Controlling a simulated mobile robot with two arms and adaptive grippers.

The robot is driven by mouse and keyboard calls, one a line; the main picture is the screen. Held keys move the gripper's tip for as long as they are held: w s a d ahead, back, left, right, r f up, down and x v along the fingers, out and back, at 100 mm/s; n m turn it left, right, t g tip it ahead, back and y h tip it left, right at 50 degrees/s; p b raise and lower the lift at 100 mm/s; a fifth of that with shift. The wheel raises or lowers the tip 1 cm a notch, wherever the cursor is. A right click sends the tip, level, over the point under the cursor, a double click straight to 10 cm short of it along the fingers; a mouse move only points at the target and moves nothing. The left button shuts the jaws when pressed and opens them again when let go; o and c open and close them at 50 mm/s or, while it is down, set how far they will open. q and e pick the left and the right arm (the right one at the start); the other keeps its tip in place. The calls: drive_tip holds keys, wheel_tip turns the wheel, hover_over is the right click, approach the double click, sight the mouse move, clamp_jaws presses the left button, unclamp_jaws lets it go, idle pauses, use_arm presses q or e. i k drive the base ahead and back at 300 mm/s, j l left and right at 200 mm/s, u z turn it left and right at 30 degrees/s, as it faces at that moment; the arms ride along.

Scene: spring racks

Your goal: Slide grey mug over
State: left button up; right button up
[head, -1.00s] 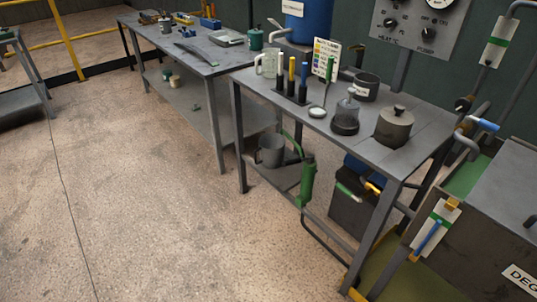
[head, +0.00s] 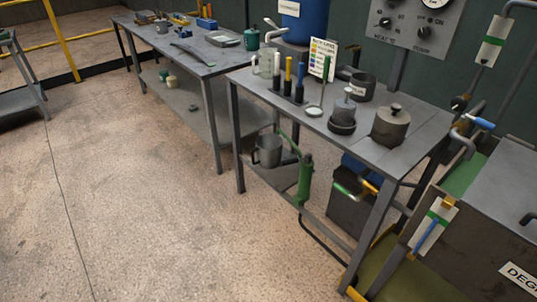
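A grey mug (head: 268,151) with its handle to the left stands upright on the low shelf under the near workbench. Neither of my grippers shows in the head view.
The near workbench (head: 409,163) holds a lidded grey pot (head: 391,126), a dark open pot (head: 362,87), a glass jug (head: 263,66) and coloured markers. A green tool (head: 305,179) hangs beside the low shelf. The floor (head: 150,200) in front is clear.

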sight(268, 148)
drive_tip(key=i+j+z, duration=0.15)
drive_tip(key=z, duration=0.6)
drive_tip(key=i+j+z, duration=0.3)
drive_tip(key=j, duration=0.4)
drive_tip(key=j+z, duration=0.25)
drive_tip(key=j, duration=0.4)
drive_tip(key=j+z, duration=0.3)
drive_tip(key=j, duration=0.45)
